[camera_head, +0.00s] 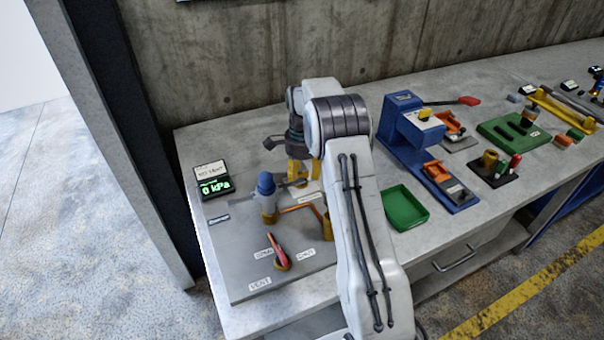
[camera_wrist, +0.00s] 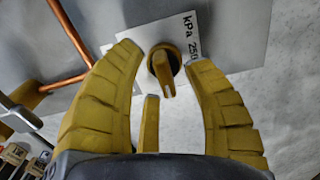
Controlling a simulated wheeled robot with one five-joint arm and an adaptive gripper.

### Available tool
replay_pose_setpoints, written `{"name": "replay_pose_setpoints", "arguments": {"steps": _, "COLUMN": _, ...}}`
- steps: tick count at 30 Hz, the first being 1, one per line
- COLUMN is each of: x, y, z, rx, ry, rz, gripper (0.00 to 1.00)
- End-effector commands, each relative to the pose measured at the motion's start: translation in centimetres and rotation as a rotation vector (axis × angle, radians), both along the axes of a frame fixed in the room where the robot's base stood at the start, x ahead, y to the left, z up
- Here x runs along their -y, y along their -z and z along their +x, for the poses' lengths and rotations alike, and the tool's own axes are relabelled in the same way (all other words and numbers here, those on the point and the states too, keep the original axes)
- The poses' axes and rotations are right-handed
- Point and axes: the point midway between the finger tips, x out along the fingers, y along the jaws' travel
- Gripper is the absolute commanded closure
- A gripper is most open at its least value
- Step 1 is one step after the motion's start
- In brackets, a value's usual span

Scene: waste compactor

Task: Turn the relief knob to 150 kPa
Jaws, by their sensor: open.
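The relief knob (camera_wrist: 164,66), yellow with a raised grip bar and a pale pointer mark, shows in the wrist view. It sits on a grey panel beside a white label (camera_wrist: 190,38) reading "kPa 250"; the rest of the scale is hidden or too small to read. In the head view my gripper (camera_head: 298,173) is over the far part of the panel and the knob cannot be made out. The display (camera_head: 214,187) reads 0 kPa.
A blue-topped valve (camera_head: 266,190), a copper pipe (camera_head: 302,207) and a red lever (camera_head: 276,250) stand close by on the panel (camera_head: 245,285). A green tray (camera_head: 405,208) and a blue press (camera_head: 402,125) are right of my arm. A concrete wall (camera_head: 250,60) is behind.

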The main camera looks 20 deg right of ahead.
Motion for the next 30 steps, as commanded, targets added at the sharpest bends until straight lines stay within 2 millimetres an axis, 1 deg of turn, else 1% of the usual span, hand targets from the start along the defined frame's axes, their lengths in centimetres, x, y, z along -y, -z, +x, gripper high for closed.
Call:
{"name": "replay_pose_setpoints", "arguments": {"steps": 5, "x": 0.0, "y": -0.4, "z": 0.1, "rx": 0.002, "ry": 0.000, "rz": 0.000, "gripper": 0.54}}
{"name": "replay_pose_setpoints", "arguments": {"steps": 8, "x": 0.0, "y": -1.2, "z": 0.1, "rx": 0.004, "ry": 0.000, "rz": -0.001, "gripper": 0.54}}
{"name": "replay_pose_setpoints", "arguments": {"steps": 11, "x": 0.0, "y": -2.6, "z": 0.1, "rx": 0.004, "ry": 0.000, "rz": -0.001, "gripper": 0.54}}
{"name": "replay_pose_setpoints", "arguments": {"steps": 21, "x": 0.0, "y": -8.4, "z": 0.1, "rx": 0.004, "ry": 0.000, "rz": -0.001, "gripper": 0.54}}
{"name": "replay_pose_setpoints", "arguments": {"steps": 27, "x": 0.0, "y": -10.7, "z": 0.1, "rx": 0.003, "ry": 0.000, "rz": -0.001, "gripper": 0.54}}
{"name": "replay_pose_setpoints", "arguments": {"steps": 30, "x": 0.0, "y": -11.4, "z": 0.1, "rx": 0.001, "ry": 0.000, "rz": 0.000, "gripper": 0.54}}
